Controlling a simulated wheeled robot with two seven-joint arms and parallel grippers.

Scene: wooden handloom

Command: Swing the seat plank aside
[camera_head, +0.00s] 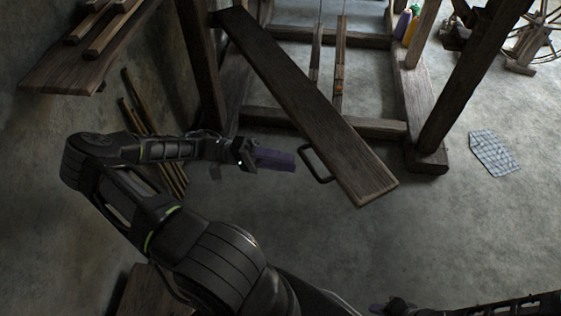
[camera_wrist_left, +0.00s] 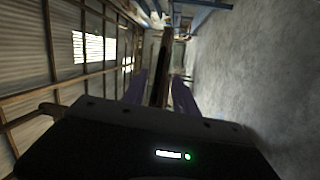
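The seat plank (camera_head: 300,100) is a long dark wooden board lying diagonally across the loom's front in the head view. Its near end points to the lower right, and a dark U-shaped handle (camera_head: 309,168) sticks out from its left edge near that end.
The wooden loom frame (camera_head: 425,120) stands behind and right of the plank. A wall shelf (camera_head: 75,70) holds wooden pieces at upper left, and thin sticks (camera_head: 150,130) lean on the wall. A checkered cloth (camera_head: 495,153) lies on the floor. Floor in front of the plank is clear.

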